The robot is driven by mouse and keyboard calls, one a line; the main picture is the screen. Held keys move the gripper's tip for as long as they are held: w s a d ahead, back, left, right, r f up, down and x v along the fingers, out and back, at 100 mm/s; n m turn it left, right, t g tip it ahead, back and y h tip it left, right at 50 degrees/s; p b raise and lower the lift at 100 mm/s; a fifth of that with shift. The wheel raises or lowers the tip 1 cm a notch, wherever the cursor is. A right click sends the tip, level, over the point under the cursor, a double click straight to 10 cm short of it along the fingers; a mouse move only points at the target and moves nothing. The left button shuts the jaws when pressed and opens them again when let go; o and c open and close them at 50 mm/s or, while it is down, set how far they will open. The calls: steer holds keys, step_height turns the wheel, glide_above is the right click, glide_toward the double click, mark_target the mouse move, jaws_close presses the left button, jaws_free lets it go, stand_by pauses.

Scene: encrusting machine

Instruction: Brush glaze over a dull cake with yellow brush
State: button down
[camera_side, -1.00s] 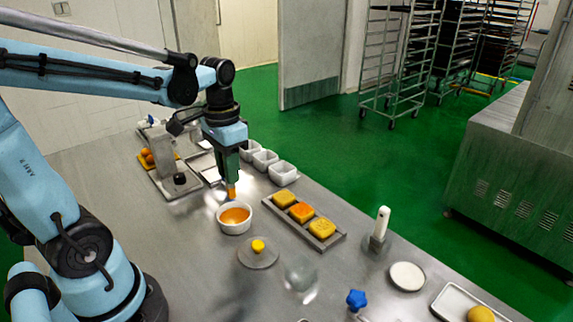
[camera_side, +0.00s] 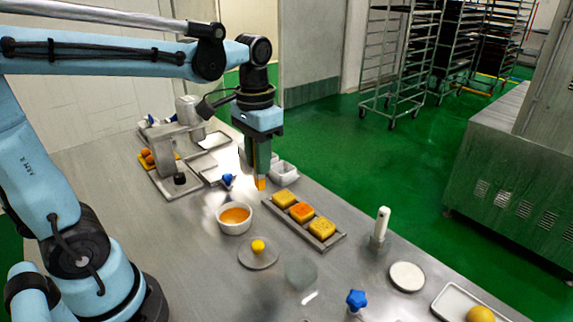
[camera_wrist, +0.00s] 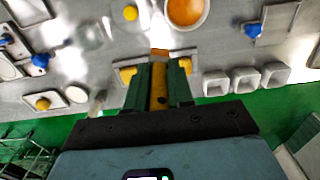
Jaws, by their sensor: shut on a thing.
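My gripper (camera_side: 258,160) is shut on the yellow brush (camera_wrist: 158,88), which points down with an orange tip (camera_side: 260,183). The tip is just behind and left of the cake tray (camera_side: 338,241) in the side view, apparently above the table. The tray holds a yellow cake (camera_side: 284,198) at its far end, a more orange cake (camera_side: 301,210) in the middle and a yellow cake (camera_side: 322,228) at its near end. In the wrist view the brush and fingers cover the middle of the tray. A white bowl (camera_side: 234,227) of orange glaze (camera_side: 234,215) stands left of the tray.
White cups (camera_side: 284,173) stand behind the tray. A round plate with a yellow piece (camera_side: 258,246) lies in front of the bowl. A white-handled tool (camera_side: 382,224) stands right of the tray. A machine (camera_side: 168,150) is at the left.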

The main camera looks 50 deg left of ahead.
steer(key=w+d+f, duration=0.1)
steer(key=w+d, duration=0.9)
steer(key=d, duration=0.2)
steer(key=shift+a+f, duration=0.15)
steer(key=shift+f, duration=1.25)
steer(key=shift+a+f, duration=0.2)
steer(key=shift+f, duration=1.2)
steer(key=shift+a+f, duration=0.15)
steer(key=shift+f, duration=1.25)
steer(key=shift+a, duration=2.25)
steer(key=shift+d, duration=2.8)
steer(key=shift+s+d, duration=0.15)
steer(key=shift+d, duration=0.1)
steer(key=shift+s, duration=0.45)
steer(key=shift+a, duration=3.05)
steer(key=shift+d, duration=2.8)
steer(key=shift+d+r, duration=0.1)
steer(key=shift+d, duration=0.15)
step_height(320, 180, up, 8)
